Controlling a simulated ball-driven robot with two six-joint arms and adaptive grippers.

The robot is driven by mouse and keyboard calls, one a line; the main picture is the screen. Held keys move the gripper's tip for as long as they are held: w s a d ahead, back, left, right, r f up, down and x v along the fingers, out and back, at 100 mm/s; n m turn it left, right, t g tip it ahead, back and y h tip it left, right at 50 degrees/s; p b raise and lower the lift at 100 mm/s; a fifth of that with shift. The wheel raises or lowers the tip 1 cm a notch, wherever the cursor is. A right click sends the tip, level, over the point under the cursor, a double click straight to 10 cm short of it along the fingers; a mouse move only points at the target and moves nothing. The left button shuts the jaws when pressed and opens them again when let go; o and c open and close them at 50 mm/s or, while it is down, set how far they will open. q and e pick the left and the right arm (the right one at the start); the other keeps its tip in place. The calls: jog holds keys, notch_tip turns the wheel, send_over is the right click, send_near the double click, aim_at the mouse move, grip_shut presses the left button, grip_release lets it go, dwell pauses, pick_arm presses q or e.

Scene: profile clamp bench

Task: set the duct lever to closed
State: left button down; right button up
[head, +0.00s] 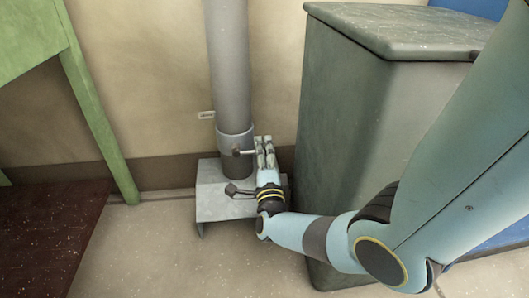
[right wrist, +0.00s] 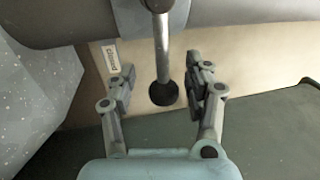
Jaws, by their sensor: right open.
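The duct (head: 229,65) is a grey vertical pipe against the wall, with a lighter collar (head: 235,141) low on it. The duct lever (head: 246,152) sticks out sideways from the collar, toward the right. In the right wrist view the lever (right wrist: 162,45) is a metal rod ending in a black knob (right wrist: 164,94). My right gripper (head: 264,142) is at the lever's end. Its fingers are open, one on each side of the rod, with gaps showing in the right wrist view (right wrist: 161,75). My left gripper is not in view.
A small label (head: 206,115) is on the wall left of the duct; its text is too small to read. A grey metal stand (head: 215,205) is at the duct's foot. A big grey-green cabinet (head: 340,130) stands close on the right. A green frame (head: 95,120) is at left.

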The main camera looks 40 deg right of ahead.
jog(key=shift+a, duration=0.1)
jog(key=v, duration=1.2)
